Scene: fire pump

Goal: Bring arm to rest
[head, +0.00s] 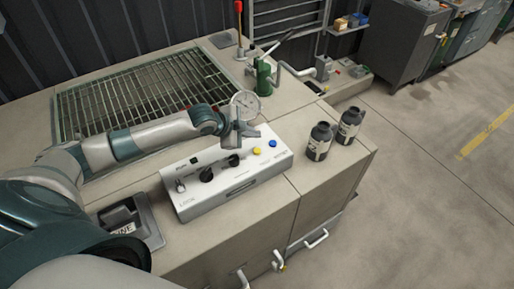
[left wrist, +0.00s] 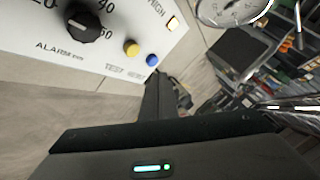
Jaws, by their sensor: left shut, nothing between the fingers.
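My left arm (head: 150,138) reaches in from the left over the workbench. Its gripper (head: 240,131) is shut and empty, just above the far edge of the white control box (head: 230,185). The box has black knobs, a yellow button (head: 257,151) and a blue button (head: 273,143). In the left wrist view, the shut fingers (left wrist: 158,95) point past the yellow button (left wrist: 131,48) and the blue button (left wrist: 152,60). I cannot tell whether the gripper touches the box. My right gripper is not in view.
A round gauge (head: 246,104) stands close behind the gripper. A green hand pump (head: 264,78) stands at the back, and a metal grate (head: 140,98) lies left. Open floor (head: 430,190) lies right.

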